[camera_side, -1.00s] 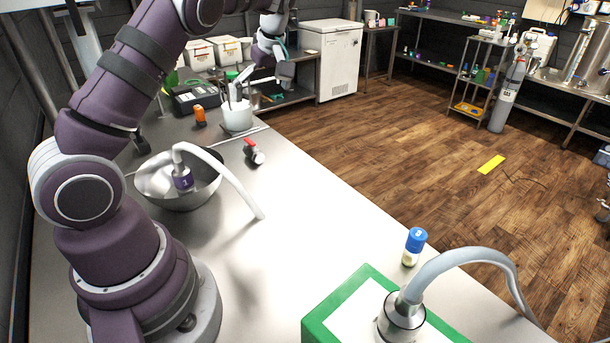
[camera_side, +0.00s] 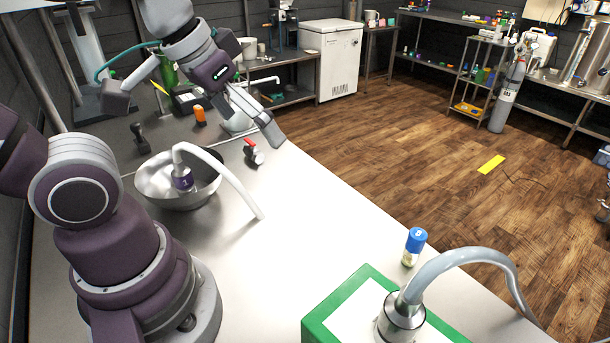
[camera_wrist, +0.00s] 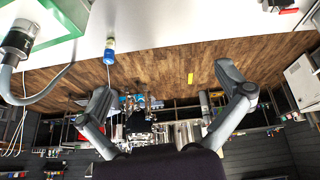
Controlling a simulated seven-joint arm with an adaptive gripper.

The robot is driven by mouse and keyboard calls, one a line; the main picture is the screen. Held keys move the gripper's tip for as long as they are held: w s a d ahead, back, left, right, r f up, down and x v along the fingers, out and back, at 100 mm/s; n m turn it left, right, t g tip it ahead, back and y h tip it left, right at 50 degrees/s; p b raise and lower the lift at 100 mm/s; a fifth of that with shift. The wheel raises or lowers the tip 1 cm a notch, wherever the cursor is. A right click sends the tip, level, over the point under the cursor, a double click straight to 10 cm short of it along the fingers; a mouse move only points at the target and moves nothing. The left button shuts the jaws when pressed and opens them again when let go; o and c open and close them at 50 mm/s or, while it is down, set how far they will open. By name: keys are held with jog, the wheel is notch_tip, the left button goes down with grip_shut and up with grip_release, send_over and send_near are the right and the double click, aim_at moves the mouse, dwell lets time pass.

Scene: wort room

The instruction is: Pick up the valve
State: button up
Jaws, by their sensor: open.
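The valve (camera_side: 254,152) is a small metal piece with a red handle. It lies on the steel bench beside the bowl, near the bench's floor-side edge, in the side view. A cut-off red and metal piece at the top right of the wrist view may be the same valve, but I cannot be sure. My gripper (camera_side: 195,117) is tilted above the back of the bench, fingers spread wide and empty. One finger appears close above and behind the valve in the picture; the true gap is unclear. Both spread fingers also show in the wrist view (camera_wrist: 162,82).
A metal bowl (camera_side: 150,190) holds a pale curved hose with a purple fitting. An orange-capped item (camera_side: 200,116) and a partly hidden white tub (camera_side: 238,122) stand behind. A blue-capped bottle (camera_side: 413,250) and a green box (camera_side: 325,312) are at the front. The middle bench is clear.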

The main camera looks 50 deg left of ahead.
jog(key=shift+s+d+f+m, duration=0.35)
jog(key=shift+s+f+m, duration=0.25)
jog(key=c, duration=0.6)
jog(key=n+g+y, duration=0.5)
jog(key=n+y, duration=0.1)
jog(key=n, duration=1.2)
send_near(254, 146)
jog(key=shift+y, duration=0.3)
jog(key=x, duration=1.1)
jog(key=shift+f, duration=0.45)
